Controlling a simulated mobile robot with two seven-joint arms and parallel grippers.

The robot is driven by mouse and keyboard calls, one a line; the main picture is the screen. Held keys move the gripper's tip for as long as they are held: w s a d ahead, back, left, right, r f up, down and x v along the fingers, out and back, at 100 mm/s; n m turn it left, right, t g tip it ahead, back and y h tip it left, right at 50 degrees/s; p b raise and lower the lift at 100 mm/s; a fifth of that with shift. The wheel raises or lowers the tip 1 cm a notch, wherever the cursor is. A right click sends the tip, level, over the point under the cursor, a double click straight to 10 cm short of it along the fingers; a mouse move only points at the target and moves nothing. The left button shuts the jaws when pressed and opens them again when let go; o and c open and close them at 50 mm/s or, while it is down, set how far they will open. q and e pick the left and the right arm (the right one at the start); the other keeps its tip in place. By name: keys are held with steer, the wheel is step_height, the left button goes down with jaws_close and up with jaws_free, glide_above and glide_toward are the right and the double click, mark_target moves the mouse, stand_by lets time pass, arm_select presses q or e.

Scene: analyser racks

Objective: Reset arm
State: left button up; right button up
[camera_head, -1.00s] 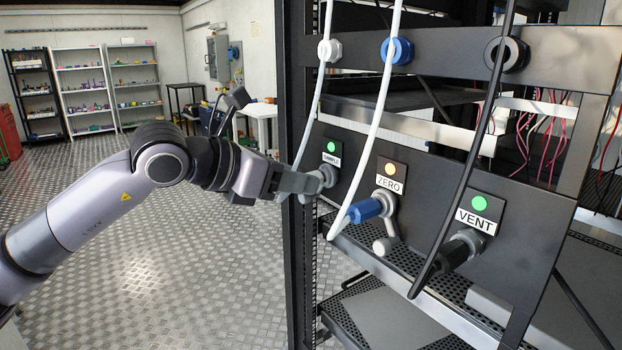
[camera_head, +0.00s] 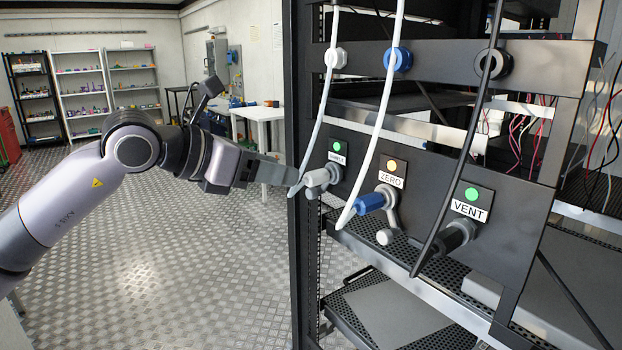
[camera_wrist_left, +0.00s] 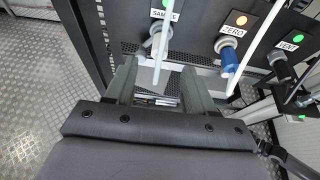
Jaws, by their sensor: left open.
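My left gripper (camera_head: 286,172) is open, just left of the grey SAMPLE fitting (camera_head: 318,180) on the black panel (camera_head: 425,185). In the left wrist view its two fingers (camera_wrist_left: 158,70) stand apart with nothing held between them, and the SAMPLE fitting (camera_wrist_left: 158,42) is beyond the tips. A white tube (camera_head: 318,125) hangs through the upper ring down to beside the SAMPLE fitting; I cannot tell if its end touches. The blue ZERO fitting (camera_head: 370,202) and black VENT fitting (camera_head: 455,237) are to the right. My right gripper is not in view.
A second white tube (camera_head: 378,125) and a black tube (camera_head: 466,160) hang before the panel. The rack post (camera_head: 298,90) stands near my left gripper. Perforated shelves (camera_head: 372,255) are below. Open metal floor (camera_head: 170,270) lies left, with a white table (camera_head: 258,113) behind.

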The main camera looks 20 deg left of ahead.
arm_select(q)
steer(key=s+d+f+n+g+h, duration=0.1)
steer(key=s+d+f+n+h, duration=0.5)
steer(key=d+f+n+h, duration=0.4)
steer(key=s+a+f+n+t+y, duration=0.1)
steer(key=a+f+n+t+y, duration=0.2)
steer(key=f+n, duration=0.45)
steer(key=s+a+f+n+t+y, duration=0.2)
steer(key=a+f+n+y, duration=0.1)
steer(key=f+n+y, duration=0.4)
steer(key=s+a+f+n+t+y, duration=0.1)
steer(key=a+f+n+t+y, duration=0.15)
steer(key=f+n, duration=0.6)
steer(key=s+a+f+n+g+y, duration=0.2)
steer(key=s+f+n+g+y, duration=0.2)
steer(key=s+f, duration=1)
steer(key=f+n+g, duration=0.1)
steer(key=n+g, duration=0.1)
steer(key=n, duration=0.2)
steer(key=shift+s+a+f+n+g, duration=0.2)
steer(key=shift+s+f+n+g, duration=0.1)
steer(key=shift+s+g, duration=0.1)
